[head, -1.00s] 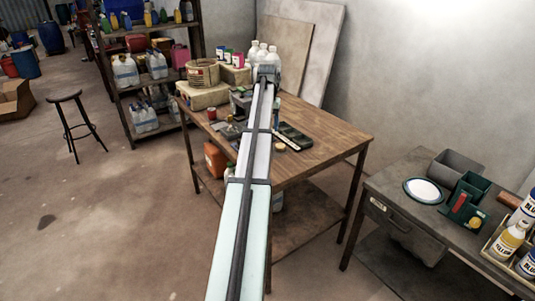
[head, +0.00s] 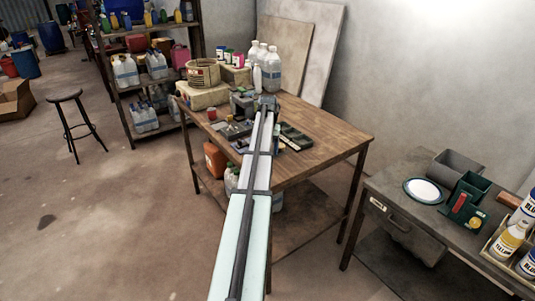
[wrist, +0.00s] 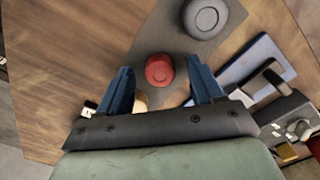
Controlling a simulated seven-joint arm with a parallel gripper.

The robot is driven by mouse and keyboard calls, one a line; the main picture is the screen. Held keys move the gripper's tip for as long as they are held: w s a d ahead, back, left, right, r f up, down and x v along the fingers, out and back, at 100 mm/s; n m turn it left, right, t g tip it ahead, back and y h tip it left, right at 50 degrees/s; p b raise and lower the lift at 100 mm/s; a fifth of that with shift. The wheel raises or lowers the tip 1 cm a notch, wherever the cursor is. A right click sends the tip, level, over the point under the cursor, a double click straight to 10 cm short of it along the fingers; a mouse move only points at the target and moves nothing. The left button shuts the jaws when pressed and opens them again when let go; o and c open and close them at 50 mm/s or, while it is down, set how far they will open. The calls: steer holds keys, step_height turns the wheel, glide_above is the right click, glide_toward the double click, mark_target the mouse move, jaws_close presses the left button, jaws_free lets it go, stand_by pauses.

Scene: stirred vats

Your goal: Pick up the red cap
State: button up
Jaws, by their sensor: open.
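The red cap (wrist: 159,70) is a small round piece lying on a dark grey mat (wrist: 168,38) on the wooden table, in the middle of the wrist view. My gripper (wrist: 161,78) is open, with one blue finger to the left and one to the right of the cap in the picture. I see no finger touching the cap, and the height between them cannot be told. In the head view my gripper (head: 268,101) is over the wooden table; which thing there is the cap I cannot tell.
A dark grey round piece (wrist: 206,18) lies beyond the cap. A blue-grey plate (wrist: 248,60) and a grey device with knobs (wrist: 298,122) are to the right. A tan round thing (wrist: 140,103) is partly hidden by my gripper. Bare wood (wrist: 75,55) shows at left.

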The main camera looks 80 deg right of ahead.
steer(key=shift+f, duration=0.15)
steer(key=shift+c, duration=0.2)
steer(key=c, duration=1.1)
